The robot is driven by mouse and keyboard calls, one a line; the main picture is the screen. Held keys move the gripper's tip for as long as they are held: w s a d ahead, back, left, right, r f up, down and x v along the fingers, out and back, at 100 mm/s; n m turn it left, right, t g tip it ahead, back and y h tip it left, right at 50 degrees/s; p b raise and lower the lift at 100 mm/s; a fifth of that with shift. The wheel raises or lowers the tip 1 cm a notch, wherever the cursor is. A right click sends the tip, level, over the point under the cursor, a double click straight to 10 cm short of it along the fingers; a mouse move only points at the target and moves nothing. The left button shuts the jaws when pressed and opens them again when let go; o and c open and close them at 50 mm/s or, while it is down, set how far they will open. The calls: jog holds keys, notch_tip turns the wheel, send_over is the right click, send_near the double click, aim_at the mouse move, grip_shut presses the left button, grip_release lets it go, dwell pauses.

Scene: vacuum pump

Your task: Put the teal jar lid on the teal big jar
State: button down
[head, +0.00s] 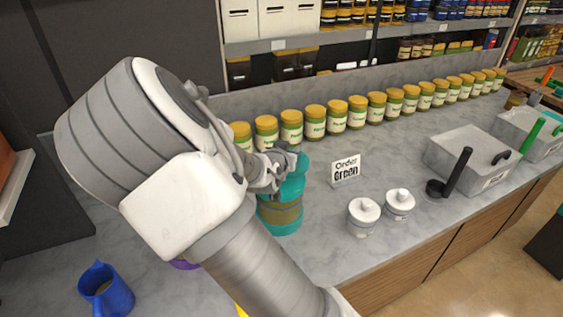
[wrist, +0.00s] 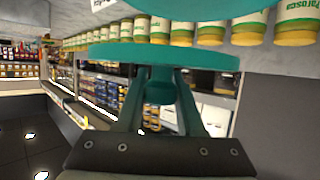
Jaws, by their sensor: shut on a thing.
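The teal big jar (head: 281,217) stands on the grey counter, with olive contents showing through its side. The teal jar lid (head: 301,166) is over the upper part of the jar, partly hidden by my gripper (head: 280,165). In the wrist view the lid (wrist: 165,56) shows as a wide teal disc with a knob, and my gripper (wrist: 160,95) is shut on that knob. I cannot tell whether the lid touches the jar, and the jar's rim is hidden.
A row of yellow-lidded jars (head: 337,115) lines the back of the counter. A blue pitcher (head: 106,290) is at the lower left.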

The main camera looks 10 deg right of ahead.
jog(key=shift+w+a+f, duration=0.2)
jog(key=shift+a+f, duration=0.15)
jog(key=shift+a, duration=0.15)
jog(key=shift+w+a+f, duration=0.15)
jog(key=shift+a+f, duration=0.15)
jog(key=shift+a, duration=0.2)
jog(key=shift+f, duration=2)
jog(key=shift+f, duration=0.1)
jog(key=c, duration=0.5)
grip_release()
